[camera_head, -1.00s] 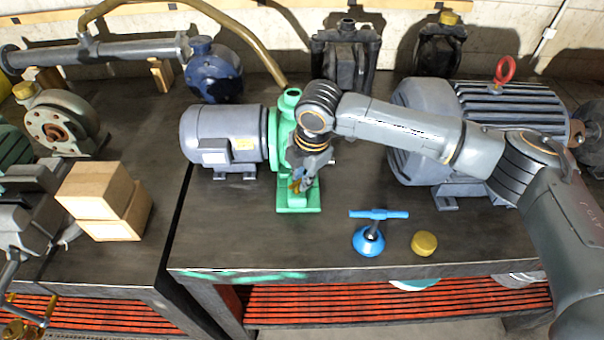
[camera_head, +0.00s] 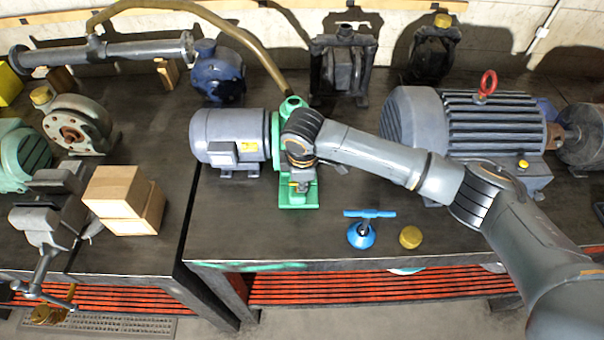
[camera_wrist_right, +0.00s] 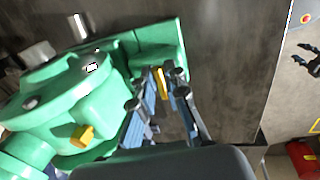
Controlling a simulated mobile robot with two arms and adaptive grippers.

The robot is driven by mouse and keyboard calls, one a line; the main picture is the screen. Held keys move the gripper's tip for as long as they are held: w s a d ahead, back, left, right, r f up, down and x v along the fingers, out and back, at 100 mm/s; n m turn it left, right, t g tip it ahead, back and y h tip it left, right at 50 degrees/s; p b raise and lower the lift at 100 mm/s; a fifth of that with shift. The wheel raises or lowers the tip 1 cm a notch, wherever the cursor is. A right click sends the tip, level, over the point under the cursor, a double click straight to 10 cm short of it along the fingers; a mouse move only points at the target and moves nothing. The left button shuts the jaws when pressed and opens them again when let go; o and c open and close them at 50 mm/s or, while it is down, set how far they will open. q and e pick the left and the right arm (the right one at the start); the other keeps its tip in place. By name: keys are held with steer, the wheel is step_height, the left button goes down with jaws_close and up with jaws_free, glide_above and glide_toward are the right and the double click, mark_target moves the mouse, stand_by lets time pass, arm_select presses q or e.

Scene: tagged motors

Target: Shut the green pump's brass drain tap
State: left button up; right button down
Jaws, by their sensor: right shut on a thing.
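The green pump (camera_head: 298,198) stands on the dark workbench, joined to a grey motor (camera_head: 228,138); its casing and base fill the left of the right wrist view (camera_wrist_right: 70,105). My right gripper (camera_head: 300,187) reaches down in front of the pump and hides much of it. In the right wrist view my right gripper (camera_wrist_right: 165,88) is shut on the brass drain tap (camera_wrist_right: 161,84), a small yellow lever between the fingertips, close to the pump's base. Another small brass piece (camera_wrist_right: 82,136) sits on the casing. Dark, jaw-like fingers (camera_wrist_right: 308,61), probably my left gripper, show at the right edge.
A blue T-handled tool (camera_head: 362,234) and a brass cap (camera_head: 410,237) lie near the bench's front edge. A large grey motor (camera_head: 470,125) stands right of the pump. Wooden blocks (camera_head: 125,200) and a vise (camera_head: 48,225) are left, across a gap.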

steer(key=shift+f, duration=0.1)
stand_by(0.5)
steer(key=c, duration=1.4)
jaws_free()
steer(key=shift+o, duration=0.2)
steer(key=shift+r, duration=0.3)
step_height(320, 180, up, 11)
steer(key=s, duration=0.2)
steer(key=shift+s+r, duration=0.15)
steer(key=shift+s, duration=0.05)
